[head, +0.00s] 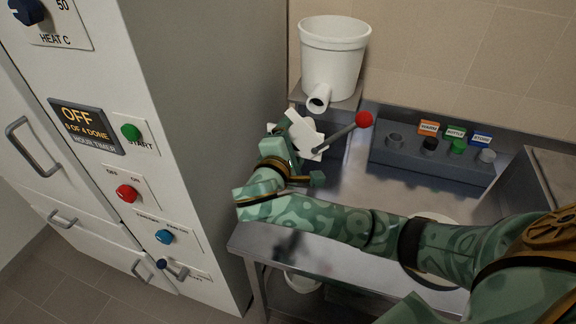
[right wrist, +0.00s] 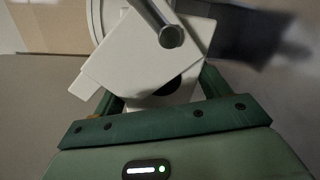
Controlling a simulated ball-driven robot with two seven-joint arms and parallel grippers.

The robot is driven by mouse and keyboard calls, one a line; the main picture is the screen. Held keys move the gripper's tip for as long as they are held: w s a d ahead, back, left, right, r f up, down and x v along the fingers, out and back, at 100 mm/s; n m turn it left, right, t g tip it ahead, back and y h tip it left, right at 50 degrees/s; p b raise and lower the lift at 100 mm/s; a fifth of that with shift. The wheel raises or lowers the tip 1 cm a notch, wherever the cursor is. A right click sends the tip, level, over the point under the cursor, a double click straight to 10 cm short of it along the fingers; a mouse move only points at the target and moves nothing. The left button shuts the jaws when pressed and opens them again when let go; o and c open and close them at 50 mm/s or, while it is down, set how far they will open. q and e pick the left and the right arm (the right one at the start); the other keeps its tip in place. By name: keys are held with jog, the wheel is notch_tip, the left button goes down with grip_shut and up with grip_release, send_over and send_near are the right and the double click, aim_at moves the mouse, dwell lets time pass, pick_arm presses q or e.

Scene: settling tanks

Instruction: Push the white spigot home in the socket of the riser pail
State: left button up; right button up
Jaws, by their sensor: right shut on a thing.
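The white riser pail (head: 333,62) stands upright on a grey stand at the back. Its short socket (head: 319,98) points forward and down, and its open mouth shows. My right gripper (head: 291,142) is shut on the white spigot (head: 304,133), just below and in front of the socket. The spigot looks tilted and apart from the socket. Its metal lever with a red ball (head: 364,119) sticks out to the right. In the right wrist view the spigot's white body (right wrist: 150,60) sits between my green fingers, with the lever above it. My left gripper is not in view.
A tall grey cabinet (head: 215,110) with buttons stands close on the left of my right gripper. A grey block (head: 425,160) with several coloured labels and knobs lies at the back right. The steel bench (head: 290,245) has bare room in front.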

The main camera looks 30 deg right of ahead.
jog(key=shift+h, duration=0.3)
jog(key=shift+w+d+f+t, duration=0.1)
jog(key=shift+d+f+t, duration=0.1)
jog(key=shift+t, duration=0.1)
jog(key=shift+a+r, duration=0.15)
jog(key=shift+p, duration=0.5)
jog(key=shift+w+d, duration=0.25)
jog(key=shift+d, duration=0.15)
jog(key=x, duration=0.5)
jog(key=shift+a+b, duration=0.1)
jog(key=shift+b, duration=0.2)
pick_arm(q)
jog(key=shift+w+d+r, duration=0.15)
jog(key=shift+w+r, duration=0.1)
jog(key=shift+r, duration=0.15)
pick_arm(e)
jog(key=shift+r, duration=0.1)
pick_arm(q)
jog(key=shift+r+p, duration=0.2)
jog(key=shift+p, duration=0.15)
